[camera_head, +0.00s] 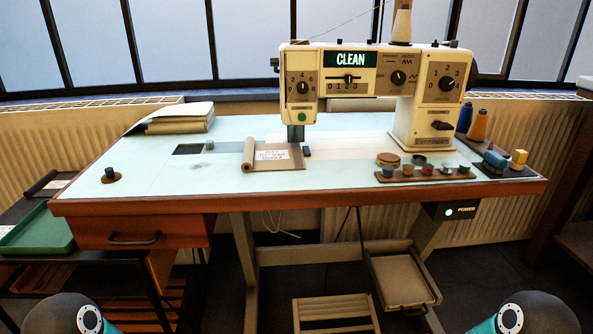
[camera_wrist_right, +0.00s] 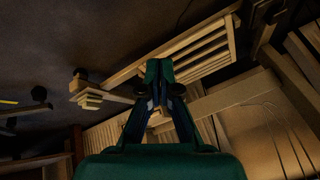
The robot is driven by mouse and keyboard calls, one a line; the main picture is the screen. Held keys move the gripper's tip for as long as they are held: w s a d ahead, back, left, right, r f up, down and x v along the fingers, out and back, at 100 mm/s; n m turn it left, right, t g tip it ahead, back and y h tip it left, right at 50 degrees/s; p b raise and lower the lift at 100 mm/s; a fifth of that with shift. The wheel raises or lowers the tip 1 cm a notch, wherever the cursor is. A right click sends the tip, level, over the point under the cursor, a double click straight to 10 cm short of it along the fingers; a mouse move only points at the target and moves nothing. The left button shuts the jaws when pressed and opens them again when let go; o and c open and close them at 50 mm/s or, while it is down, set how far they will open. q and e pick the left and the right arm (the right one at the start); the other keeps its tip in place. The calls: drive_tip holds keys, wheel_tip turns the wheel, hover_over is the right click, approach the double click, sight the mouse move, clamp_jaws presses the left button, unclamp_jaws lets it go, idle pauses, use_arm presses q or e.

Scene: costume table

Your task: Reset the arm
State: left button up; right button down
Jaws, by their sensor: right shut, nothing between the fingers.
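My right gripper (camera_wrist_right: 159,72) shows in the right wrist view with its green fingertips together, shut and empty. It is below the table, with slatted wooden parts and the dark floor behind it. In the head view no gripper shows; only the rounded tops of my two arms are at the bottom left and bottom right corners. My left gripper is out of view.
A sewing machine (camera_head: 350,85) with a lit CLEAN display stands on the pale blue table (camera_head: 230,145). Spools (camera_head: 478,124) stand at the right. A green tray (camera_head: 38,232) is at the left. A slatted wooden footrest (camera_head: 334,312) is below.

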drive_tip(key=s+a+f+n+g+y, duration=0.1)
drive_tip(key=s+a+n+g+y, duration=0.35)
drive_tip(key=s, duration=0.75)
wheel_tip(320, 180, up, 37)
drive_tip(key=a+m+g+h+p, duration=0.1)
drive_tip(key=p, duration=3.7)
drive_tip(key=shift+a, duration=0.3)
